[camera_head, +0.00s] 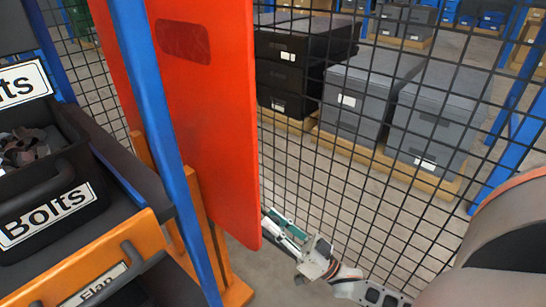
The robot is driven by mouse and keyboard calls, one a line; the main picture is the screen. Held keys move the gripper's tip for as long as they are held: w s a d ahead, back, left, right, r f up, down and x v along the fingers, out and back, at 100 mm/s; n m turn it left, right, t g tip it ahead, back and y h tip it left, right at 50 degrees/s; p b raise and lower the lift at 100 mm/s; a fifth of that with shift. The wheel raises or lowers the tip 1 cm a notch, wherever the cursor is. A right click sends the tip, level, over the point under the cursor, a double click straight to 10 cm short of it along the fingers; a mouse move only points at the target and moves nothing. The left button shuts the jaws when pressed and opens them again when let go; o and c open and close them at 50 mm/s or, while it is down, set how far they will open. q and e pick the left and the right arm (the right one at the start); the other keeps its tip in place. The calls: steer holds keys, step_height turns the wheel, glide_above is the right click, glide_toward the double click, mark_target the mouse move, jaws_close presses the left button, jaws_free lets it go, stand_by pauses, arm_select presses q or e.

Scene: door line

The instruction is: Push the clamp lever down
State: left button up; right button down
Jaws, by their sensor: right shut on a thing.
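My right gripper (275,222) is at the lower middle, small and far down, reaching left toward the edge of a tall red panel (205,110). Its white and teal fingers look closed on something. Their tips end at or behind the panel's edge, so I cannot make out what they hold. I cannot pick out the clamp or its lever for certain. My left gripper is out of view.
A black wire-mesh fence (345,150) runs behind my right gripper, with grey boxes (430,120) on pallets beyond it. A blue post (160,120) and an orange frame (205,235) stand at the left. A black bolts bin (45,180) is near left.

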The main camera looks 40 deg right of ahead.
steer(key=shift+f, duration=0.35)
steer(key=c, duration=1.8)
jaws_free()
steer(key=shift+w, duration=0.1)
steer(key=shift+o, duration=0.2)
steer(key=v, duration=1.2)
steer(key=shift+r, duration=0.15)
